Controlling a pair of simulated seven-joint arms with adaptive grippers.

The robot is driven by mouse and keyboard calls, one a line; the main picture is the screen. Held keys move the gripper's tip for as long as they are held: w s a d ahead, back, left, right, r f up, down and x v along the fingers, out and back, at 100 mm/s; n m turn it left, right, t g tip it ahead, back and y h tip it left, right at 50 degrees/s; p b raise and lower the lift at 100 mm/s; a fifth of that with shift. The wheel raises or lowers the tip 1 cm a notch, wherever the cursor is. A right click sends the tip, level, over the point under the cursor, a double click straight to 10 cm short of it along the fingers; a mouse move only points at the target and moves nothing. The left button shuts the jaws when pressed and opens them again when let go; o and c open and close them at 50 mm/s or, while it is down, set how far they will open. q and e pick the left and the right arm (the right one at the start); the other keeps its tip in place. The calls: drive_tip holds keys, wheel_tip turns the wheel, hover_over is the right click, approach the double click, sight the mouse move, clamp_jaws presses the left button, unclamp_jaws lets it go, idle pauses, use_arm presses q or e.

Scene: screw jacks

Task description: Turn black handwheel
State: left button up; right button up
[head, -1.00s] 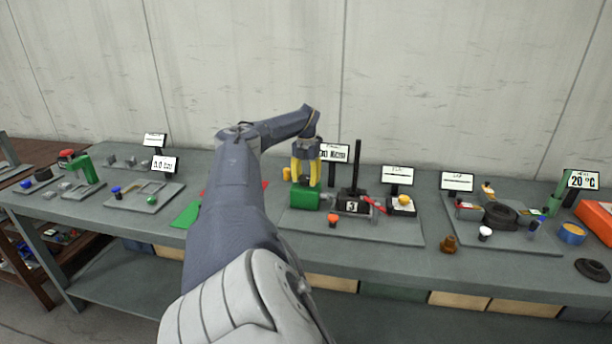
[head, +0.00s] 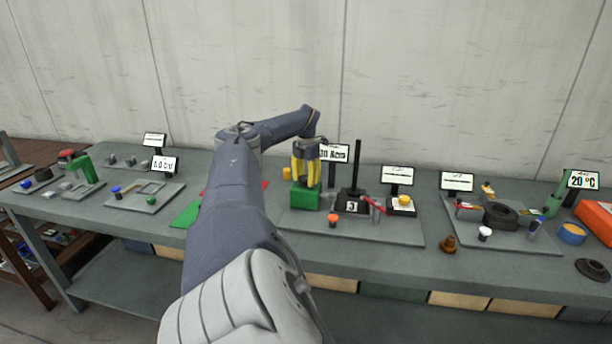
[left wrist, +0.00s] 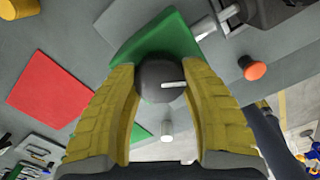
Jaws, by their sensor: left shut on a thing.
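My left gripper (head: 306,170) has yellow fingers and points down over a green screw jack block (head: 305,196) on a grey plate. In the left wrist view the black handwheel (left wrist: 158,82) sits between the two yellow fingertips (left wrist: 160,88), which are shut on it from both sides. A light grey pin (left wrist: 173,85) shows on the handwheel. The green block (left wrist: 160,40) lies just beyond the handwheel in that view. In the head view the fingers hide the handwheel. My right gripper is in neither current view.
A black stand with an upright post (head: 356,180) and an orange-topped knob (head: 333,219) are close to the right of the jack. A yellow-topped knob (head: 404,200) stands farther right. A red sheet (left wrist: 63,90) lies to the left in the wrist view.

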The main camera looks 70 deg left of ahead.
sight(306, 178)
use_arm(q)
drive_tip(key=shift+f, duration=0.1)
drive_tip(key=o, duration=1.3)
drive_tip(key=shift+r, duration=6)
